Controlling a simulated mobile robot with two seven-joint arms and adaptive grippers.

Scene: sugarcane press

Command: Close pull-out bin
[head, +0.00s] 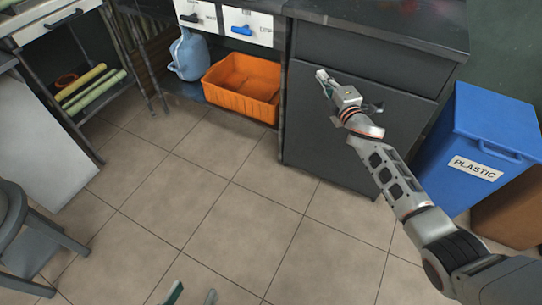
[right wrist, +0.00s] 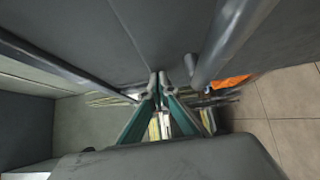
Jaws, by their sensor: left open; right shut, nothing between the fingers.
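The pull-out bin's dark grey front (head: 310,130) is the lower panel of the dark cabinet at the right in the head view. It stands nearly flush beneath the upper panel; I cannot tell whether a small gap is left. My right gripper (head: 322,77) is in front of the panel's upper left part, with its fingers together and nothing between them. In the right wrist view the shut fingertips (right wrist: 158,77) are close to a dark grey surface; contact is unclear. My left gripper (head: 193,294) shows only its two spread fingertips at the bottom edge, over the floor.
A blue bin labelled PLASTIC (head: 470,150) stands right of the cabinet, beside a brown bin (head: 510,210). An orange crate (head: 240,88) and a blue jug (head: 187,55) sit on a low shelf to the left. A grey chair (head: 30,235) is at far left. The middle floor is clear.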

